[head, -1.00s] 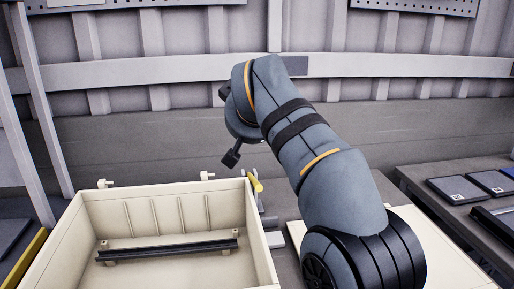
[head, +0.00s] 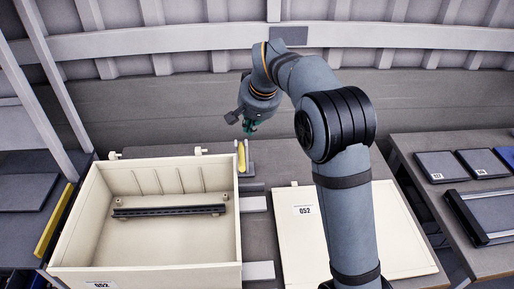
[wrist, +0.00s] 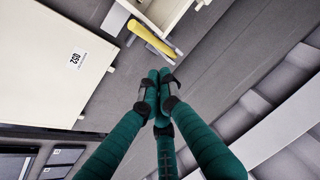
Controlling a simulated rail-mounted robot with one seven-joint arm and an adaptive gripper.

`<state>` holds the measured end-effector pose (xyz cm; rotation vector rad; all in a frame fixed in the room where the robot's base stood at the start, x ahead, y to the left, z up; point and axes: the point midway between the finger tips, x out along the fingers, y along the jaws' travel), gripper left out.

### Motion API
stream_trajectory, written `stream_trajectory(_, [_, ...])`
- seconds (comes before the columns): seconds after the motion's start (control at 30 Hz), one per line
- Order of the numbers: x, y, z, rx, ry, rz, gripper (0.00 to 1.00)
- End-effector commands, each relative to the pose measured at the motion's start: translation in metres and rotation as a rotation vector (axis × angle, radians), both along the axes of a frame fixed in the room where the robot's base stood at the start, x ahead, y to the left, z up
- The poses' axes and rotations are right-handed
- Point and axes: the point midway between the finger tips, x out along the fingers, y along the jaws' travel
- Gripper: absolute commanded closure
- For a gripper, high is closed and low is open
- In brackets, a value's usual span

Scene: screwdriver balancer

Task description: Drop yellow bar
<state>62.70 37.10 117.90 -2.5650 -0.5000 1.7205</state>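A yellow bar (head: 242,156) is at the back right corner of the cream crate (head: 160,275), outside its wall, beside a small grey fixture (head: 250,172). It also shows in the wrist view (wrist: 150,38), beyond my fingertips. My gripper (head: 250,128) hangs just above and slightly right of the bar, apart from it. In the wrist view its green fingers (wrist: 160,80) come together at the tips with nothing between them.
A dark rail (head: 170,211) lies across the crate. A second yellow strip (head: 53,222) is left of the crate. A cream panel marked 052 (head: 300,235) lies to the right. A side table (head: 470,190) with dark flat cases is at the far right.

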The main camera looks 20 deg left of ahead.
Motion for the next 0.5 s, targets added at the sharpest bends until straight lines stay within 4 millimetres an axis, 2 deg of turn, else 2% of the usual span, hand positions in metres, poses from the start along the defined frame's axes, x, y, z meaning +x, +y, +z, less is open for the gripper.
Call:
stream_trajectory(0.4, [0.028, 0.019, -0.071, -0.006, 0.002, 0.001, 1.00])
stream_trajectory(0.5, [0.029, 0.024, -0.087, -0.006, 0.003, 0.003, 1.00])
